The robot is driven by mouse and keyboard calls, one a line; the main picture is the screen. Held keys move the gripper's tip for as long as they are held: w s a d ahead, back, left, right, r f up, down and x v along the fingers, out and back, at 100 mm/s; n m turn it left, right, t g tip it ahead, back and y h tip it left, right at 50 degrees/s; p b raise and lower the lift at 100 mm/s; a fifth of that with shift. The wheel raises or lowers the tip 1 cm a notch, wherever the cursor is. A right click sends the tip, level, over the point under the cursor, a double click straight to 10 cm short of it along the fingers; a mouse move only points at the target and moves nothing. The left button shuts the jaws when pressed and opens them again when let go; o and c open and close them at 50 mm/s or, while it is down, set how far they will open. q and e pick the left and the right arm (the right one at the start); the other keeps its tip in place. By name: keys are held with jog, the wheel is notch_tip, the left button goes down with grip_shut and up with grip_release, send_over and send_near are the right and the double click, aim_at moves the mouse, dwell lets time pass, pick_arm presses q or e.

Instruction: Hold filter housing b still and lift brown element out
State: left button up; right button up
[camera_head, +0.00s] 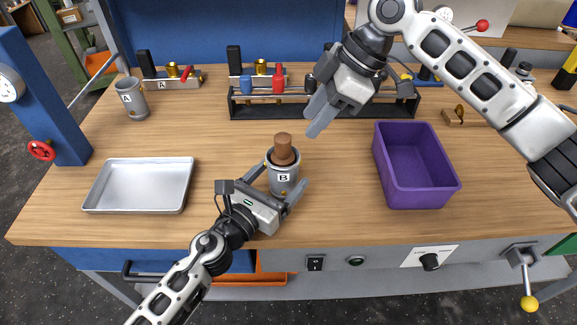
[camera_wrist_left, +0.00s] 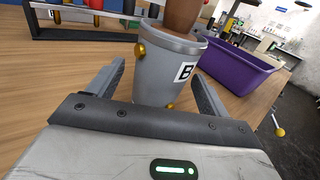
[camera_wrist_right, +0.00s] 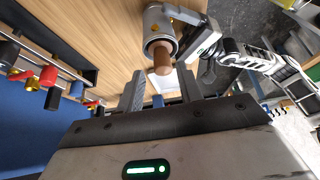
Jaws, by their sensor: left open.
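Filter housing B (camera_head: 283,183) is a grey metal cup marked B, standing upright on the bench. The brown element (camera_head: 283,147) is a cylinder sticking up out of its top; its lower part is hidden inside. My left gripper (camera_head: 279,190) is open, with its fingers on either side of the housing; the left wrist view shows gaps between the fingers and the housing (camera_wrist_left: 160,80). My right gripper (camera_head: 318,113) is above and to the right of the element. In the right wrist view its fingers are apart and empty, with the element (camera_wrist_right: 162,60) beyond the fingertips.
A purple bin (camera_head: 415,190) stands right of the housing and a silver tray (camera_head: 138,187) lies left. Housing A (camera_head: 132,101) is at the back left. A dark rack (camera_head: 270,108) with red and blue items runs behind. Bare wood lies between tray and housing B.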

aim_at(289, 167)
pick_arm(q)
jog(key=shift+x, duration=1.95)
